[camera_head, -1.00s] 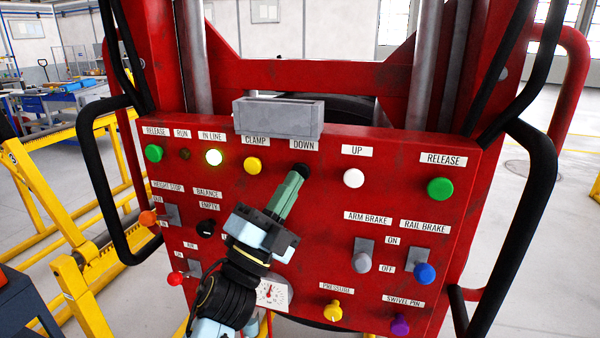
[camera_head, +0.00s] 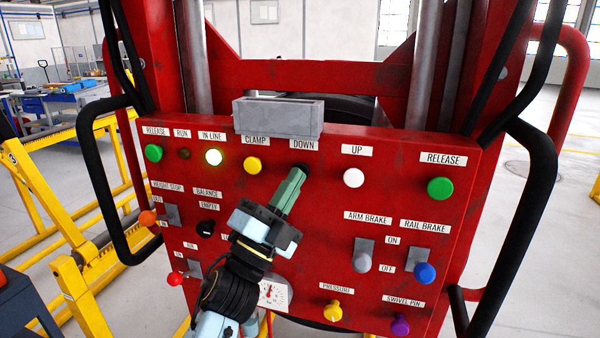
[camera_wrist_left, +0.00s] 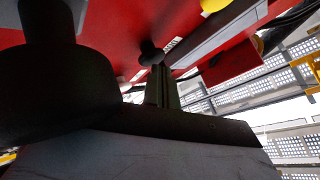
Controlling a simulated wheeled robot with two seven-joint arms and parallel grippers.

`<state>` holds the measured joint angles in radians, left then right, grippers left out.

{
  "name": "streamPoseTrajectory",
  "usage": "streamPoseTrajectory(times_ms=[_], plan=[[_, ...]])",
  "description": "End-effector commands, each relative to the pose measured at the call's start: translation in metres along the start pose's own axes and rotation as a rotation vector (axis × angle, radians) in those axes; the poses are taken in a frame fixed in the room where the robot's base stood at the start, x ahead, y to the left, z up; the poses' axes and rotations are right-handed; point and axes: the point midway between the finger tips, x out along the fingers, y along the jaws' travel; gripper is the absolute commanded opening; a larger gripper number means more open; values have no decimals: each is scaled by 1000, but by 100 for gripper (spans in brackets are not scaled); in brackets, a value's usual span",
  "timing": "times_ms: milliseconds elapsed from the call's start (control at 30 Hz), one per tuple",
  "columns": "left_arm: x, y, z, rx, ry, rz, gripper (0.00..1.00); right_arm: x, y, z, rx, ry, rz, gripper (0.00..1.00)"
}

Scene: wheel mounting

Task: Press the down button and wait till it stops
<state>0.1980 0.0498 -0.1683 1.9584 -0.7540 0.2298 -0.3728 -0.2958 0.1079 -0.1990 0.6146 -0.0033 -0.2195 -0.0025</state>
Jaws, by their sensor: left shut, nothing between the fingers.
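The black down button (camera_head: 303,168) sits on the red control panel under the DOWN label (camera_head: 304,146). My left gripper (camera_head: 297,174) is shut and empty, with its greenish fingers pointing up at this button. The fingertips overlap the button's lower part in the head view. In the left wrist view the shut fingers (camera_wrist_left: 161,84) end right at a black knob-shaped button (camera_wrist_left: 150,54). The tips look close to it or touching; I cannot tell how far it is pressed. My right gripper is not in view.
The yellow clamp button (camera_head: 252,165) is left of the down button and the white up button (camera_head: 353,178) is right. A grey box (camera_head: 278,118) juts out just above. Black handles (camera_head: 535,200) flank the panel. The in-line lamp (camera_head: 213,157) is lit.

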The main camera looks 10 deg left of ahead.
Motion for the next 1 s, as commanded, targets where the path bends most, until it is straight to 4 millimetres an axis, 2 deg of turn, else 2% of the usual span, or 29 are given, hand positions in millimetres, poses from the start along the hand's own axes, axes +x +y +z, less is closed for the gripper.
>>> streamPoseTrajectory(times_ms=[1000], plan=[[8, 6, 8, 4, -6, 3, 0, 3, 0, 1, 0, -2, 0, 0]])
